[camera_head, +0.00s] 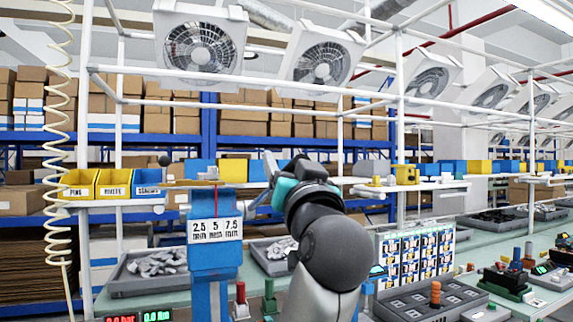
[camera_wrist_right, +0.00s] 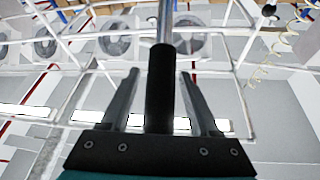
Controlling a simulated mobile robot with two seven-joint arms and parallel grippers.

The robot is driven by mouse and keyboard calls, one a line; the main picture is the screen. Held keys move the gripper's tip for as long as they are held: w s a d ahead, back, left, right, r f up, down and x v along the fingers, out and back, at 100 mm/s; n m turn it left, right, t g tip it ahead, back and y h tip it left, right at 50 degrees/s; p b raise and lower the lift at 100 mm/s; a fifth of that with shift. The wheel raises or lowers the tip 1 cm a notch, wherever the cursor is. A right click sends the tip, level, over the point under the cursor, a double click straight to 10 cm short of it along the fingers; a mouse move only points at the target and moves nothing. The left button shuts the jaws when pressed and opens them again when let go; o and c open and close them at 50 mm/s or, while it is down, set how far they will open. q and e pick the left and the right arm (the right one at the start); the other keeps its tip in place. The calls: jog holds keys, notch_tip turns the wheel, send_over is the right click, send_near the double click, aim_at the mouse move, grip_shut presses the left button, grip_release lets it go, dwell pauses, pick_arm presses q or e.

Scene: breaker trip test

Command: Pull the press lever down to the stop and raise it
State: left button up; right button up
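The blue press (camera_head: 214,262) stands upright at the left centre of the head view, with a label reading 2.5, 5 and 7.5. Its lever shows as a short pale rod (camera_head: 254,203) rising from the press's right side towards my right gripper (camera_head: 270,172). In the right wrist view the lever's black grip (camera_wrist_right: 160,90), with its silver rod above, stands between the fingers of my right gripper (camera_wrist_right: 159,76). Gaps show on both sides of the grip, so the gripper is open around it. In the head view my arm hides the grip. My left gripper is not in view.
Yellow bins (camera_head: 113,183) sit on a rail at left. A coiled hose (camera_head: 57,130) hangs at the left edge. A breaker panel (camera_head: 412,255) stands right of my arm.

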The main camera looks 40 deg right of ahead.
grip_shut()
dwell(1.2)
